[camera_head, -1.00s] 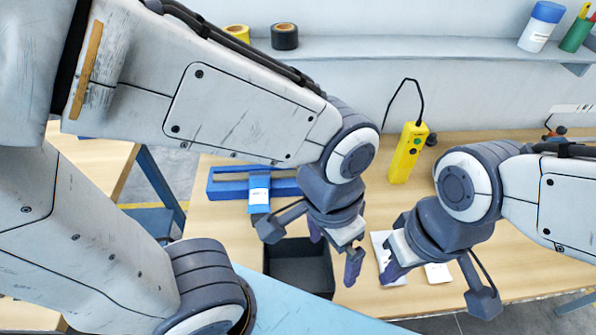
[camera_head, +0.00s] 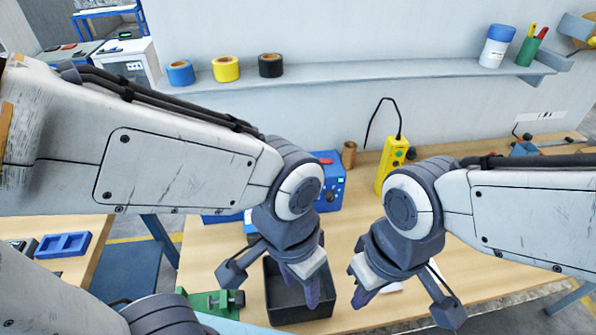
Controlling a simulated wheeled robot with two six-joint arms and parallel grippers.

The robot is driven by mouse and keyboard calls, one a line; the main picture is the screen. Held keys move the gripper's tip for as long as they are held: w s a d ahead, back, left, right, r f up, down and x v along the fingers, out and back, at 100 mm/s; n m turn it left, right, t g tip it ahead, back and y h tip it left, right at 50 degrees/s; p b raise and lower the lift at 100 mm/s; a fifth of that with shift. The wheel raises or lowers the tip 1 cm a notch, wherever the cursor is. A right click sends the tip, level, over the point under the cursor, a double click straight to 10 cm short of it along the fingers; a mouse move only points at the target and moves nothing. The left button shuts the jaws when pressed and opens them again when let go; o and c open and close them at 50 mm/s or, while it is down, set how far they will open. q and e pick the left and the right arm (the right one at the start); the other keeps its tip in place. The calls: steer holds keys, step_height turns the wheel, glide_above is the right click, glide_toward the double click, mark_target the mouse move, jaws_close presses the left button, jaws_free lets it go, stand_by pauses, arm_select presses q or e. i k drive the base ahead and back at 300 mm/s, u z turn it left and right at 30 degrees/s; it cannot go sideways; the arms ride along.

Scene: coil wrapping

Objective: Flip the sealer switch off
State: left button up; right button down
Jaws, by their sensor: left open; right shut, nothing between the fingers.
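The blue sealer (camera_head: 333,184) stands on the wooden table behind my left gripper, and my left arm covers much of it. A red part shows on its top and a dark round knob on its front. I cannot tell which part is the switch or how it is set. My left gripper (camera_head: 301,286) is open, pointing down over the black tray, apart from the sealer. My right gripper (camera_head: 361,296) is shut and empty, to the right of the tray.
The black tray (camera_head: 288,317) lies on the table (camera_head: 460,270) under my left gripper. A yellow control box (camera_head: 391,166) with a black cable stands right of the sealer. A green clamp-like tool (camera_head: 208,303) is at front left. Tape rolls (camera_head: 226,69) sit on the shelf (camera_head: 400,70).

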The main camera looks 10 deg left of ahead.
mark_target(328, 161)
steer(key=u, duration=0.45)
steer(key=k, duration=1.1)
steer(key=z, duration=0.05)
steer(key=i, duration=0.6)
steer(key=z, duration=0.5)
steer(key=i, duration=0.85)
steer(key=u, duration=0.4)
